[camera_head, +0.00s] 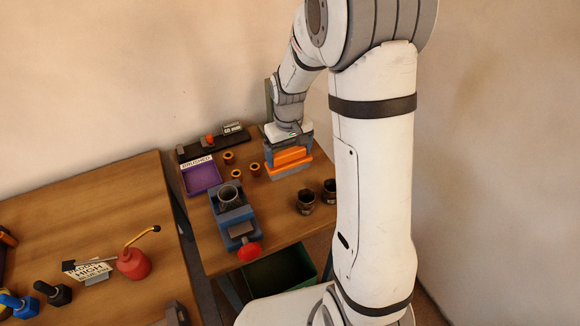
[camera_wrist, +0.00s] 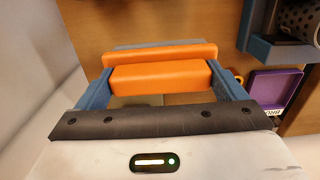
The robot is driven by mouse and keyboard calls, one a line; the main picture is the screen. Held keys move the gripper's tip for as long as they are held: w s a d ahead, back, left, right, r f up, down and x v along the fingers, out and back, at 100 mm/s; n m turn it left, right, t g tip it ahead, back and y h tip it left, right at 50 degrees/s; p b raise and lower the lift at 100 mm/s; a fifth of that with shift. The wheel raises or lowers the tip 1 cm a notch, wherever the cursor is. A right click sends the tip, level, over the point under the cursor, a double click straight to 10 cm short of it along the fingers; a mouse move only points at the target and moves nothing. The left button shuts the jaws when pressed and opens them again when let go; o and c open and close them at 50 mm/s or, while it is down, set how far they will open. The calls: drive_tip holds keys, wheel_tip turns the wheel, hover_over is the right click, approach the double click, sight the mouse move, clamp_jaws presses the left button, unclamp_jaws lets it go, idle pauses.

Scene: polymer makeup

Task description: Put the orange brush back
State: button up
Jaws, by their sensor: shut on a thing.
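The orange brush (camera_head: 291,158) is between the blue fingers of my gripper (camera_head: 287,167), at the right back part of the small wooden table. In the wrist view the orange brush (camera_wrist: 160,77) spans the space between the two fingers of my gripper (camera_wrist: 160,72), which is shut on it. A wider orange part with a grey strip shows just beyond. The brush's underside is hidden, and I cannot tell whether it touches the table. A purple tray (camera_head: 203,179) with a label reading about "BRUSHES" lies left of my gripper; it also shows in the wrist view (camera_wrist: 272,88).
Several small orange-rimmed cups (camera_head: 254,170) stand between tray and gripper. Dark cups (camera_head: 306,203) stand at right. A black rack (camera_head: 213,146) is at the back. A red oil can (camera_head: 133,263) stands on the left table.

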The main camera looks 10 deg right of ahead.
sight(290, 166)
drive_tip(key=shift+d+f+p, duration=0.15)
drive_tip(key=shift+f+p, duration=0.2)
drive_tip(key=shift+f, duration=2.7)
drive_tip(key=shift+w+f, duration=0.1)
drive_tip(key=o, duration=0.7)
drive_tip(key=shift+o, duration=0.2)
